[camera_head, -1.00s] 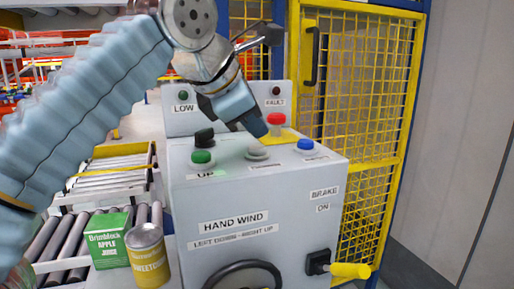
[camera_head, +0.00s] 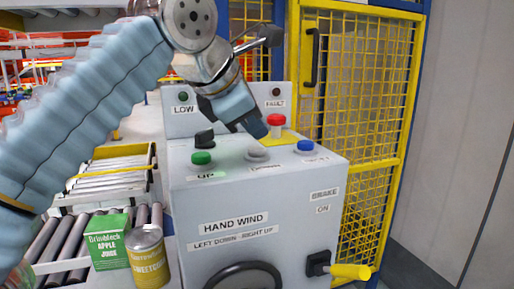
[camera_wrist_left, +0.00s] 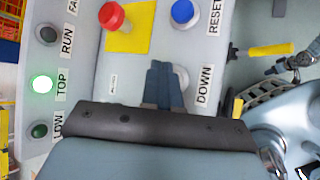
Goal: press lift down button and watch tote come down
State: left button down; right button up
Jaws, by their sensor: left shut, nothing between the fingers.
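The grey-white down button (camera_head: 258,154) sits on the sloped top of the grey control box (camera_head: 235,190), between a green and a blue button. In the left wrist view the down button (camera_wrist_left: 182,76) shows beside the DOWN label (camera_wrist_left: 204,85), partly hidden by my fingers. My left gripper (camera_head: 256,128) is shut and empty, its fingertips close above and behind the button; I cannot tell whether they touch it. In the left wrist view my left gripper (camera_wrist_left: 160,72) points at the panel. The TOP lamp (camera_wrist_left: 41,84) glows green. I cannot make out the lift's tote. My right gripper is out of view.
A red mushroom button (camera_head: 276,121) on a yellow plate stands close to my gripper. The green button (camera_head: 202,158) and blue button (camera_head: 305,146) flank the down button. A yellow mesh gate (camera_head: 360,110) stands behind. A carton (camera_head: 108,240) and a can (camera_head: 148,258) stand at left.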

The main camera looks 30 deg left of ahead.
pick_arm(q)
jog(key=shift+f, duration=0.1)
dwell(0.6)
jog(key=shift+f, duration=0.3)
